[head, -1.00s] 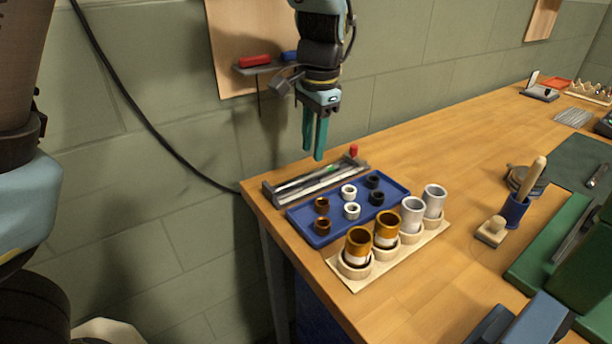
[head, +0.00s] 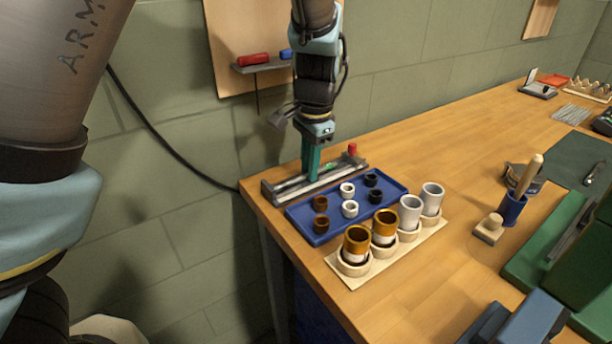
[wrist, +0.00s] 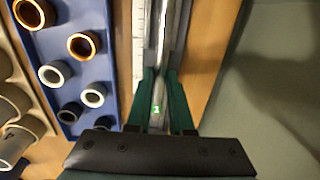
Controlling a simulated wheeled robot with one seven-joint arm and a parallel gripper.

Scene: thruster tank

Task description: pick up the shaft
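The shaft (wrist: 159,92) is a slim, shiny grey rod lying lengthwise in a grey metal holder (head: 284,191) along the table's back left edge. A small green mark shows near my gripper's base in the wrist view. My gripper (head: 310,178) has green fingers and points down at the holder. In the wrist view its fingers (wrist: 160,76) stand on either side of the shaft with a narrow gap, and they look open. Whether they touch the shaft I cannot tell. In the head view the fingers hide part of the shaft.
A blue tray (head: 318,237) with several brown, white and black rings lies just in front of the holder. A red knob (head: 352,149) rises at the holder's far end. The wall is close behind.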

